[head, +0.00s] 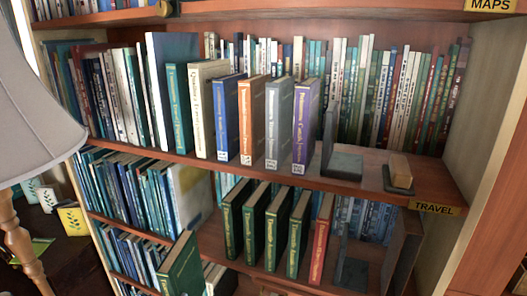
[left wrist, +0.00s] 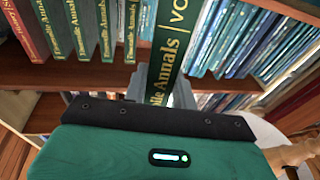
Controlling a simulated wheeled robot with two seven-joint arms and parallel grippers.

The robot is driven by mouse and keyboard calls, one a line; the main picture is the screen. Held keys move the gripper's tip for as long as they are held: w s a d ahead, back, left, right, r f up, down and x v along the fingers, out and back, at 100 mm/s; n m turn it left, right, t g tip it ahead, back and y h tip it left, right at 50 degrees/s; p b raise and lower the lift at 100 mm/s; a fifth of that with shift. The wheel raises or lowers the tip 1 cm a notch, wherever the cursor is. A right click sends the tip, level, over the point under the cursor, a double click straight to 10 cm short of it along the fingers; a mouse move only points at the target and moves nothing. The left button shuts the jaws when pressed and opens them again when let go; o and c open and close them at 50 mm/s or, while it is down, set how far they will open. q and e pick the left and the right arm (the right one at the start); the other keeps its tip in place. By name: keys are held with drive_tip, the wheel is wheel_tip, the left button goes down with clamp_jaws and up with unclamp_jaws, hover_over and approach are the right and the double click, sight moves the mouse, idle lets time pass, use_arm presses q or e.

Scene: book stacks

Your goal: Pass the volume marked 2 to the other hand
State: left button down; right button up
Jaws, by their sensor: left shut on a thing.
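A dark green book with gold spine lettering (head: 182,268) stands out in front of the shelves at the lower left of the head view, tilted. In the left wrist view its spine (left wrist: 177,38) reads "Annals" and the start of "VO"; the volume number is out of frame. My left gripper (left wrist: 160,88) is shut on this book, its grey fingers partly hidden behind the gripper body. In the head view I cannot make out the fingers clearly. My right gripper is not in view.
Several matching green volumes (head: 254,222) and a red one (head: 321,238) stand on the middle shelf beside a dark bookend (head: 350,262). The shelf above holds a mixed row, a bookend (head: 340,160) and a small block (head: 400,172). A lamp (head: 35,110) stands at the left.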

use_arm(q)
drive_tip(key=s+f+y, duration=0.1)
drive_tip(key=s+n+y, duration=0.1)
drive_tip(key=s, duration=0.1)
drive_tip(key=s+f+y, duration=0.1)
drive_tip(key=s, duration=0.1)
drive_tip(key=shift+d+f+n+b, duration=0.1)
drive_tip(key=shift+f+n+b, duration=0.25)
drive_tip(key=shift+n, duration=0.05)
